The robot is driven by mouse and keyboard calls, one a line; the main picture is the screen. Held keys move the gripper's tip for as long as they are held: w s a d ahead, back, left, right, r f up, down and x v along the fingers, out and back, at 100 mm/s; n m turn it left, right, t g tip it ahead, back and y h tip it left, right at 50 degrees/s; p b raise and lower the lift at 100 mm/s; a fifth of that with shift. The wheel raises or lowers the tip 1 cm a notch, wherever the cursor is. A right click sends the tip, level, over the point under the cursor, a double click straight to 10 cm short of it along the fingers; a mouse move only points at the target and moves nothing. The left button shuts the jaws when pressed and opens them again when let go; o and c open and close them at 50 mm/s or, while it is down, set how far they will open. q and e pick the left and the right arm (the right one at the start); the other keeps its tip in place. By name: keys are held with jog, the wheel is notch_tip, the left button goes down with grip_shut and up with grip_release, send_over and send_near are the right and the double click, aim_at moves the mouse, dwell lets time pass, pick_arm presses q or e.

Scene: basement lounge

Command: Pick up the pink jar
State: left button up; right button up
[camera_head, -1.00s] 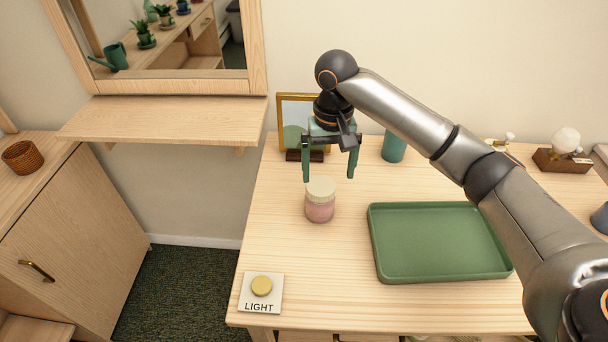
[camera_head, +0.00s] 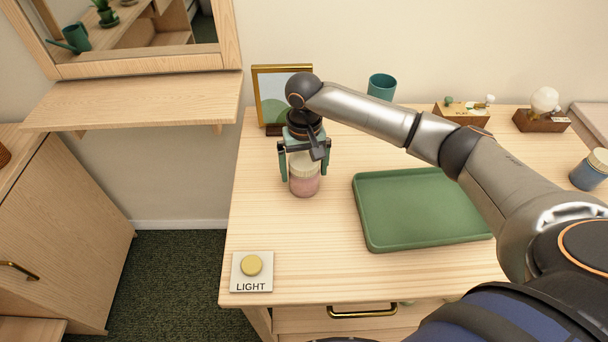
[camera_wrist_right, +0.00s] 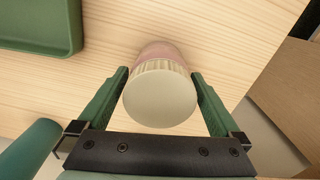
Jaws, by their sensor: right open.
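The pink jar (camera_head: 304,183) with a cream lid stands upright on the light wood table. My right gripper (camera_head: 304,176) is lowered over it, with one green finger on each side of the jar. In the right wrist view the jar's round lid (camera_wrist_right: 160,94) lies between the two open fingers (camera_wrist_right: 160,88), and its pink body (camera_wrist_right: 160,52) shows beyond the lid. Narrow gaps seem to show beside the lid; I cannot tell whether either finger touches the jar. Part of the lid is hidden by the gripper in the head view. My left gripper is not in view.
A green tray (camera_head: 368,236) lies right of the jar. A gold picture frame (camera_head: 256,100) and a teal cup (camera_head: 382,86) stand behind. A light switch plate (camera_head: 240,284) is at the front left. A blue jar (camera_head: 589,170) stands far right. A wooden shelf (camera_head: 140,98) is at left.

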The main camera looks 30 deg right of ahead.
notch_tip(320, 180, down, 2)
jog(key=shift+c, duration=0.2)
jog(key=shift+r, duration=0.1)
jog(key=c, duration=1.2)
